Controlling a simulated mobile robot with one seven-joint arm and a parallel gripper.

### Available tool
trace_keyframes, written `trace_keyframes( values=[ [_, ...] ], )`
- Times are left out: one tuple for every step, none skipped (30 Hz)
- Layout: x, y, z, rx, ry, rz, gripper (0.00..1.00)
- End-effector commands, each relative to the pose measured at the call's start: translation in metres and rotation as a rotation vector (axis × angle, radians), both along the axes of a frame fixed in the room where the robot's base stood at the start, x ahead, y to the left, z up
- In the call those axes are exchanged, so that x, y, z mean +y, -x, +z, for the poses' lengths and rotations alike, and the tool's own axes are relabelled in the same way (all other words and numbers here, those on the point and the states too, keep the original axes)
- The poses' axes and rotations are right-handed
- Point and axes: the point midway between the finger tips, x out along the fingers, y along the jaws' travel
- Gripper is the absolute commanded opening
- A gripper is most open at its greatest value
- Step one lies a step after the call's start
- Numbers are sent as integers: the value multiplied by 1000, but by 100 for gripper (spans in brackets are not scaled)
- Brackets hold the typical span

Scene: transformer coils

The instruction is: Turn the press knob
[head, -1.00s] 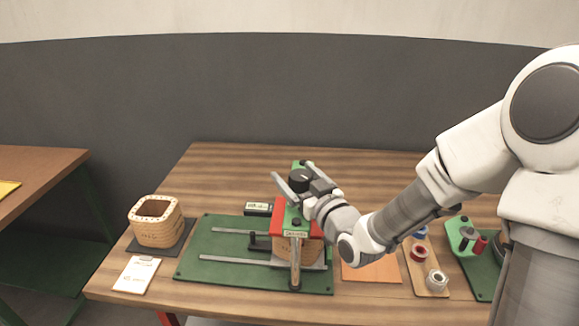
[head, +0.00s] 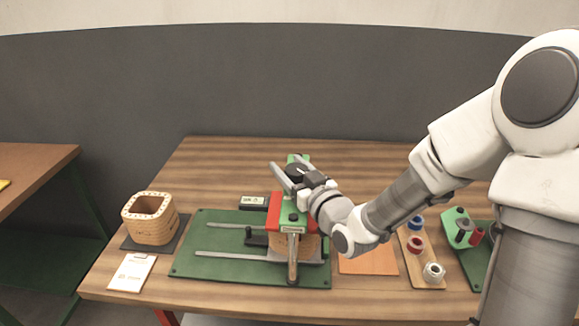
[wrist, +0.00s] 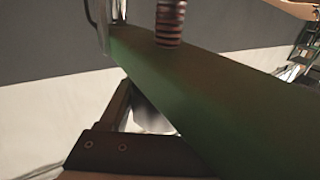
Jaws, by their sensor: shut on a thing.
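The press stands on a green base plate (head: 215,260), with a red and green crossbeam (head: 276,204) and a wood-coloured coil (head: 310,247) under it. The black press knob (head: 294,169) sits on top of the press. My gripper (head: 291,172) is at the top of the press, its fingers on either side of the knob and shut on it. My wrist partly covers the right side of the press. The wrist view shows a green beam (wrist: 190,95) and a dark ribbed screw (wrist: 170,22) close up; the knob is not clear there.
A second coil (head: 151,217) on a dark mat and a clipboard (head: 132,272) lie at the left. A small display (head: 253,202) stands behind the base plate. An orange sheet (head: 368,259) and a board with spools (head: 420,262) lie at the right. The back left tabletop is clear.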

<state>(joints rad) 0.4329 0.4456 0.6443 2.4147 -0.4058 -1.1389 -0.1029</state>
Motion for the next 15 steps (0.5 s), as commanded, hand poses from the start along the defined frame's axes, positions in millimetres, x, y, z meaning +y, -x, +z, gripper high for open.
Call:
trace_keyframes(
  values=[
    [0, 0, 0, 0, 0, 0, 24],
    [0, 0, 0, 0, 0, 0, 18],
    [0, 0, 0, 0, 0, 0, 11],
    [0, 0, 0, 0, 0, 0, 8],
    [0, 0, 0, 0, 0, 0, 8],
    [0, 0, 0, 0, 0, 1, 8],
    [0, 0, 0, 0, 0, 2, 8],
    [0, 0, 0, 0, 0, 4, 8],
    [0, 0, 0, 0, 0, 7, 8],
    [0, 0, 0, 1, -1, 11, 8],
    [0, 0, 0, 1, -1, 16, 8],
    [0, 0, 0, 1, -1, 25, 8],
    [0, 0, 1, 0, 0, 33, 8],
    [0, 0, 1, -1, 1, 43, 8],
    [1, 0, 1, 0, 0, 58, 8]
  ],
)
